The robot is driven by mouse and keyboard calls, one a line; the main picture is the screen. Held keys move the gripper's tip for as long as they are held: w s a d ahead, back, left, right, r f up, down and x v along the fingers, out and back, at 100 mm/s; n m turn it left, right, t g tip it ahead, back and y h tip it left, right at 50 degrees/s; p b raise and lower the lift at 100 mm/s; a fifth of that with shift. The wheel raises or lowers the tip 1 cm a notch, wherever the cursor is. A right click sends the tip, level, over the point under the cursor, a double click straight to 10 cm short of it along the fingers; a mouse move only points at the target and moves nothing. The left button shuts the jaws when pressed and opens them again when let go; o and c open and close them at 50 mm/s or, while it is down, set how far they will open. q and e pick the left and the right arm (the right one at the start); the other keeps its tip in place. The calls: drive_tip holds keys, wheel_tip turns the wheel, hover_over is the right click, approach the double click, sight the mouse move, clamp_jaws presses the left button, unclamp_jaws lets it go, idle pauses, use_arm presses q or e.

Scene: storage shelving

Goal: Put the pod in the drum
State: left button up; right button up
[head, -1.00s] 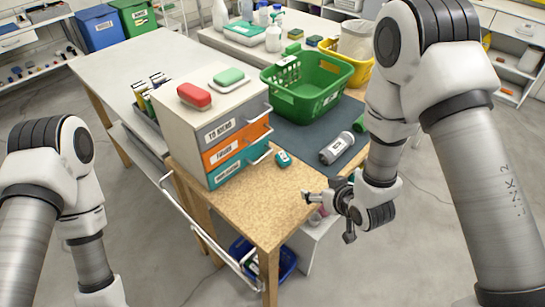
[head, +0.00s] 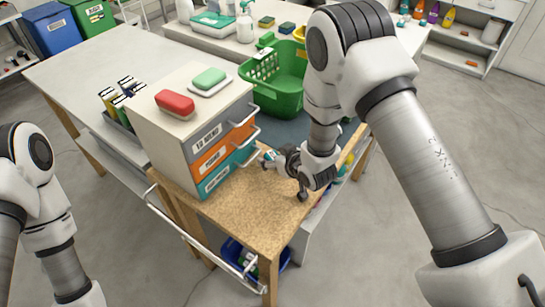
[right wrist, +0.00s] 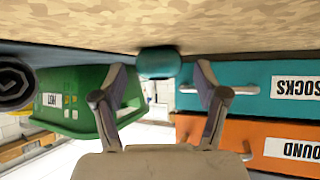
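The pod, a small teal rounded object (right wrist: 158,62), lies on the speckled tan tabletop beside the drawer unit. In the right wrist view it is ahead of and between my open fingers. My right gripper (head: 268,159) is low over the table, close to the pod, which it partly hides in the head view. It also shows in the right wrist view (right wrist: 160,82), open and empty. A grey cylinder with a dark ringed end (right wrist: 12,84) lies at the left of the right wrist view. I cannot tell whether it is the drum. My left gripper is not in view.
A drawer unit (head: 160,128) with grey, orange and teal drawers stands close beside my right gripper, its handles sticking out. Red (head: 174,102) and green (head: 209,79) soap-like blocks are on top. A green basket (head: 283,100) stands behind. The front tabletop (head: 245,222) is clear.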

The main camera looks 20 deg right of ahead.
drive_tip(key=shift+d, duration=0.1)
drive_tip(key=c, duration=1)
drive_tip(key=shift+o, duration=0.2)
